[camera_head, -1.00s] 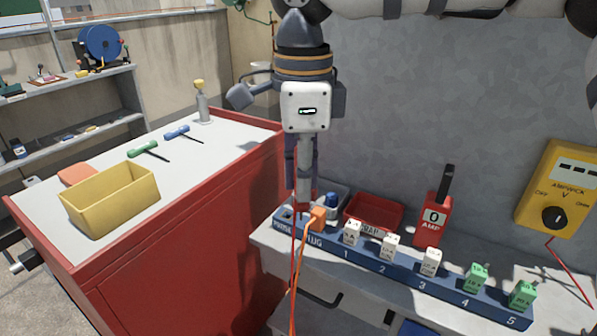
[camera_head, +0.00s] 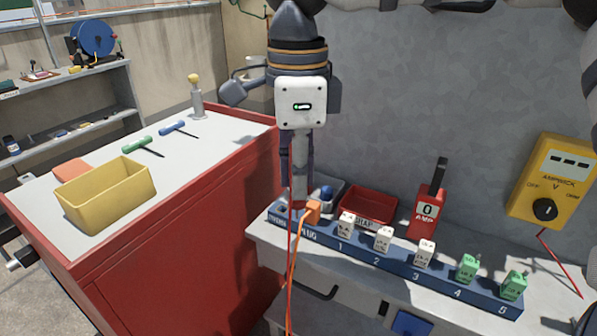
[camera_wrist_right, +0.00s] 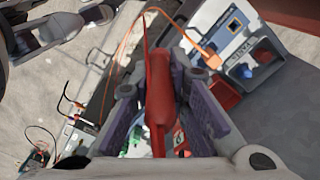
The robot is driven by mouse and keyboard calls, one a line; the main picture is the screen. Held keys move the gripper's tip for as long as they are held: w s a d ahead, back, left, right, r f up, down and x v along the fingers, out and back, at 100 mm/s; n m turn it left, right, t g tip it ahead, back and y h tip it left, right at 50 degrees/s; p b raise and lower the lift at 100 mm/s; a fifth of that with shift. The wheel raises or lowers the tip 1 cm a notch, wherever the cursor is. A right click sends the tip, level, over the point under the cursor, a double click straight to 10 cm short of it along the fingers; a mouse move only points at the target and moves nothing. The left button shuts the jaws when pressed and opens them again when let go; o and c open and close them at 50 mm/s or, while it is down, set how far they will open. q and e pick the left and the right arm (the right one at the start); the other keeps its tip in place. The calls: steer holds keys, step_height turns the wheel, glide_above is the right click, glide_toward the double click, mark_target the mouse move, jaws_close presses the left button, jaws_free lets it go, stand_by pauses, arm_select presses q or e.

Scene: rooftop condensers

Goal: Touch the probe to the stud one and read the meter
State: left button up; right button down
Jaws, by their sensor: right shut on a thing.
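My right gripper (camera_head: 299,185) points down over the left end of the blue numbered strip (camera_head: 460,290). It is shut on a red probe (camera_wrist_right: 158,90), which shows between the fingers in the wrist view. The probe's tip and any contact cannot be made out. A red cable runs down past the gripper in the head view. The white block at number 1 (camera_head: 346,224) stands right of the gripper, apart from it; no separate stud can be made out there. The yellow meter (camera_head: 552,165) hangs at right, its display showing dash-like marks. My left gripper is out of view.
An orange plug (camera_head: 313,210) with an orange cord sits on the strip beside my right gripper. White and green blocks stand along it. Behind are a red tray (camera_head: 368,204) and a red AMP clamp tool (camera_head: 428,212). A red cabinet (camera_head: 190,215) stands at left.

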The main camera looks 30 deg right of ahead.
steer(key=shift+r, duration=0.1)
stand_by(0.4)
steer(key=shift+r, duration=2)
steer(key=c, duration=2.3)
jaws_free()
jaws_close()
